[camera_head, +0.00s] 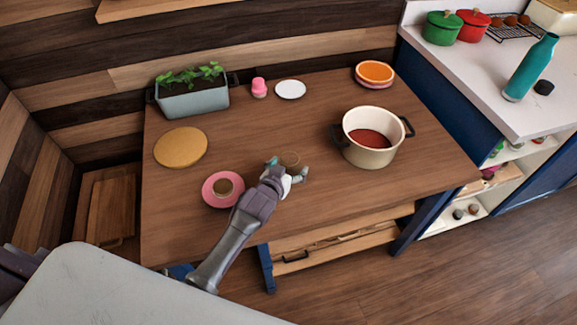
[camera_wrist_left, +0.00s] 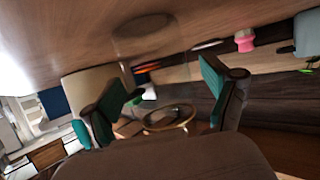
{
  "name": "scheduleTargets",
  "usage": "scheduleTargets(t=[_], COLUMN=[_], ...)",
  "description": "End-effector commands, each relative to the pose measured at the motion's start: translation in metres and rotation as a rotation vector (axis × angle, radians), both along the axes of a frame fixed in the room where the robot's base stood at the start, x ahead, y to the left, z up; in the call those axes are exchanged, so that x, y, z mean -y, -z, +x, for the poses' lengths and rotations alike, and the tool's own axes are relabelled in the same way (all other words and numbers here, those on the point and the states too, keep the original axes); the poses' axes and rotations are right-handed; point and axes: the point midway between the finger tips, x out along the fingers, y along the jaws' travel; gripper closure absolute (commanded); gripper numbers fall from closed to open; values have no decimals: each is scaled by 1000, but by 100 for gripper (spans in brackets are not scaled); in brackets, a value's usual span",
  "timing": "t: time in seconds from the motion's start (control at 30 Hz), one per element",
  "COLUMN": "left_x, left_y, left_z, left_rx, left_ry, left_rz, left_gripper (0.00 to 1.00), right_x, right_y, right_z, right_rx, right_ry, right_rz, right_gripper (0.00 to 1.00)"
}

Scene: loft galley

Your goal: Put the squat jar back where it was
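A small, round, see-through jar with a brownish rim (camera_head: 290,158) is at the near middle of the wooden table; I take it for the squat jar. My left gripper (camera_head: 287,168) has its teal-padded fingers spread on either side of it. In the left wrist view the jar's ring-like rim (camera_wrist_left: 170,118) shows between the two fingers (camera_wrist_left: 168,85). A darker round patch on the table shows there too. I cannot tell whether the fingers touch the jar, or whether it rests on the table. My right gripper is not in view.
A pink plate (camera_head: 213,200) with a small round brown-topped item (camera_head: 224,187) lies left of the gripper. A cream pot (camera_head: 369,154) stands to the right. A wooden disc (camera_head: 181,147), planter (camera_head: 193,99), pink item (camera_head: 259,87) and white saucer (camera_head: 290,89) stand farther back.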

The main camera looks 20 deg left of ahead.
Motion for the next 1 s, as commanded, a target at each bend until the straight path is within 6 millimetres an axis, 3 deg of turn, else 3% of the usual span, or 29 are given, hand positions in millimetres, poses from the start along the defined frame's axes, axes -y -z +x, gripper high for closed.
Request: scheduleTargets(t=[0.33, 0.8, 1.0], left_x=[0, -7, -9], left_y=[-6, -40, -48], left_z=[-1, -86, -107], left_rx=[1, 0, 0], left_ry=[0, 1, 0], left_rz=[0, 0, 0], left_gripper=[13, 13, 13], right_x=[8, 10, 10], right_y=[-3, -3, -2], right_z=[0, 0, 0], right_rx=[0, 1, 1], right_ry=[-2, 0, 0], right_rz=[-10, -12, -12], right_gripper=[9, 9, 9])
